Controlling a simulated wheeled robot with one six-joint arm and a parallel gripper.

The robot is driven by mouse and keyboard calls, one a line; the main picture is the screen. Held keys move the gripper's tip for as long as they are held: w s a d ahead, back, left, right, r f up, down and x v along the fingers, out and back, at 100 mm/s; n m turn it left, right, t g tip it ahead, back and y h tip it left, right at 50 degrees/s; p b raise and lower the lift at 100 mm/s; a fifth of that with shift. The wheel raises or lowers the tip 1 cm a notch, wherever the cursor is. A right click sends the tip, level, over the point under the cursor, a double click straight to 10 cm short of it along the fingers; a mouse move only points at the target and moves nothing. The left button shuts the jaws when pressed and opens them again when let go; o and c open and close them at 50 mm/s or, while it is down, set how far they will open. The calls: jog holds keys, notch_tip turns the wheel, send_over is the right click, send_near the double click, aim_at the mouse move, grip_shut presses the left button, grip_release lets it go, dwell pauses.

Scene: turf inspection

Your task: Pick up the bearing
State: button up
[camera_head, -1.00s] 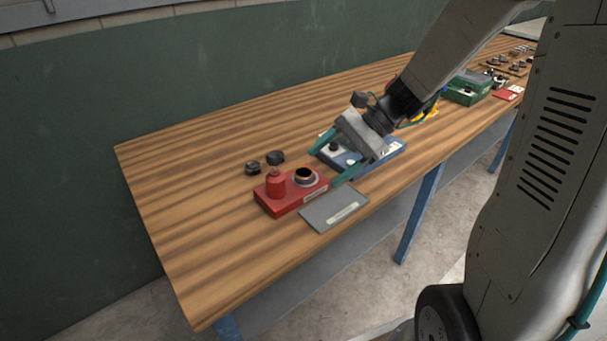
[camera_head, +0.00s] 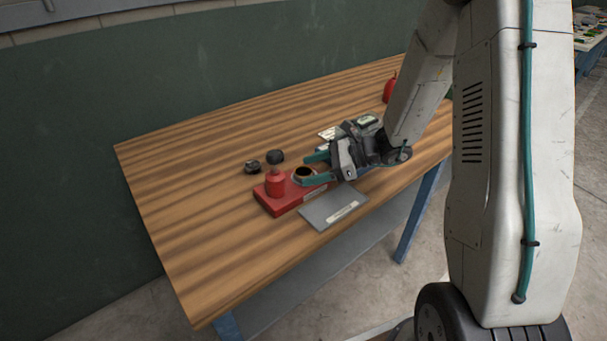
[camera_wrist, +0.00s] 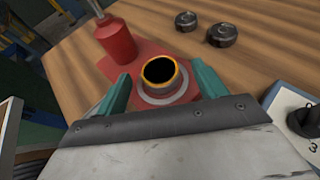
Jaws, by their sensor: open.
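The bearing (camera_head: 297,173) appears to be the short round part with a golden rim and dark bore. It stands upright on a pale ring on a red block (camera_head: 288,205). In the wrist view, the bearing (camera_wrist: 161,91) sits between the two teal fingers. My gripper (camera_head: 312,169) is open, low at the block's right end, with its fingers pointing left. In the wrist view, my gripper (camera_wrist: 162,73) has a finger on each side of the bearing, with gaps showing. Whether the fingertips are level with it is hard to tell.
A red bottle (camera_head: 275,184) stands on the block's left end. Two black round parts (camera_head: 275,157) lie behind. A grey plate (camera_head: 325,211) lies in front. A blue-and-white device (camera_wrist: 290,112) is close on the right in the wrist view. The table's left side is clear.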

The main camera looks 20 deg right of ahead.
jog(key=shift+w+a+f, duration=0.2)
jog(key=shift+a+f, duration=0.05)
jog(key=shift+a, duration=0.25)
jog(key=c, duration=1.3)
jog(key=shift+o, duration=0.2)
jog(key=shift+r, duration=0.15)
